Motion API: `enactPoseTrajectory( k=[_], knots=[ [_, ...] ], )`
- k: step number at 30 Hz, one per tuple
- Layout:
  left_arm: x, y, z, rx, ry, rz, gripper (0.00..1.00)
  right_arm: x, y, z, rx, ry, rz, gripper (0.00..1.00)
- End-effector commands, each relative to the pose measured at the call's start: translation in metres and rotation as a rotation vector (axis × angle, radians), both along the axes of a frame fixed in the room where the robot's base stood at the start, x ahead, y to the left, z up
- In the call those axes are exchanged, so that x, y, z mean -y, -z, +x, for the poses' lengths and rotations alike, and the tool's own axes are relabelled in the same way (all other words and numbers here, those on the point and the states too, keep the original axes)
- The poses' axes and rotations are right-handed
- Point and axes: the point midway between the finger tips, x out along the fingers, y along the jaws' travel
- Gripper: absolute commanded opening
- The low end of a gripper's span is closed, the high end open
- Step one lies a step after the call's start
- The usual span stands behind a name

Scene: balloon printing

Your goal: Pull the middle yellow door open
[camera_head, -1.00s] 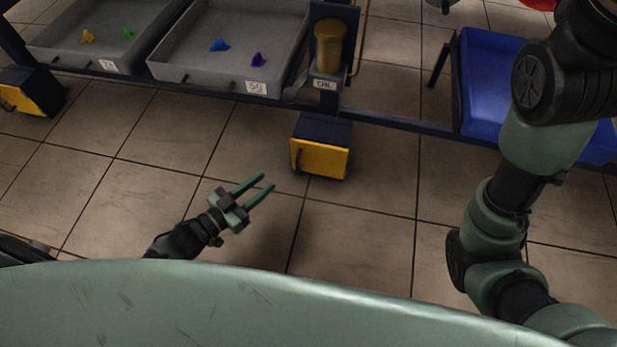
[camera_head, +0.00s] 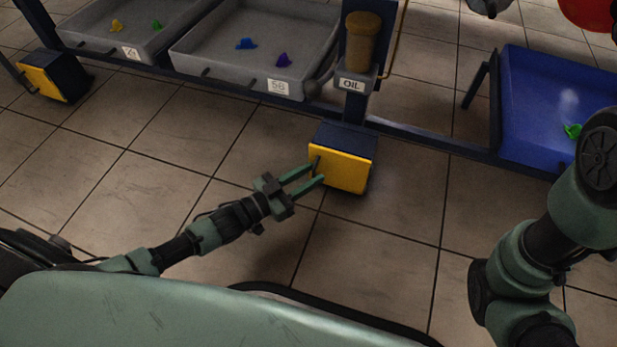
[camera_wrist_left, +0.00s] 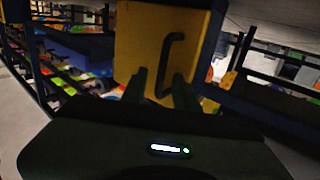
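The middle yellow door (camera_head: 342,170) is the front of a small dark blue box under the oil dispenser post. It looks closed. Its dark handle (camera_head: 317,164) is near the door's left edge. My left gripper (camera_head: 308,177) is open, with its two green fingers reaching toward the handle. In the left wrist view the yellow door (camera_wrist_left: 140,45) is straight ahead, and its dark bar handle (camera_wrist_left: 167,66) shows between the fingertips (camera_wrist_left: 159,85) of the open gripper. I cannot tell whether the fingers touch it. My right gripper is not in view.
Another yellow-fronted box (camera_head: 48,82) stands at the left. Grey trays (camera_head: 200,55) and an oil dispenser (camera_head: 362,45) are on the blue frame above. A blue bin (camera_head: 540,80) is at the right, near my right arm. The tiled floor before the door is clear.

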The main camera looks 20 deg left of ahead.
Motion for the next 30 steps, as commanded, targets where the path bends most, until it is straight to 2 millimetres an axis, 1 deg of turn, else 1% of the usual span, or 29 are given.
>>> enactPoseTrajectory(
  k=[5,6,8,9,30],
  knots=[
    [0.0002,-0.0005,0.0,0.0,0.0,0.0,0.3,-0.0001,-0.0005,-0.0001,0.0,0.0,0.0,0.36],
    [0.0002,-0.0005,-0.0001,0.0,0.0,0.0,0.19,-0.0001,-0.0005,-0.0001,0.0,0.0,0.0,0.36],
    [0.0001,-0.0004,-0.0001,0.0,0.0,0.0,0.02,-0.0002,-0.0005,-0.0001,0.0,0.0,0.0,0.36],
    [0.0,-0.0004,-0.0001,0.0,0.0,0.0,0.0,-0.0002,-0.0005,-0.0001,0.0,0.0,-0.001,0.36],
    [-0.0002,0.0001,-0.0004,0.0,0.0,0.0,0.0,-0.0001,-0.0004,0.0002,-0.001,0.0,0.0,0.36]
  ],
)
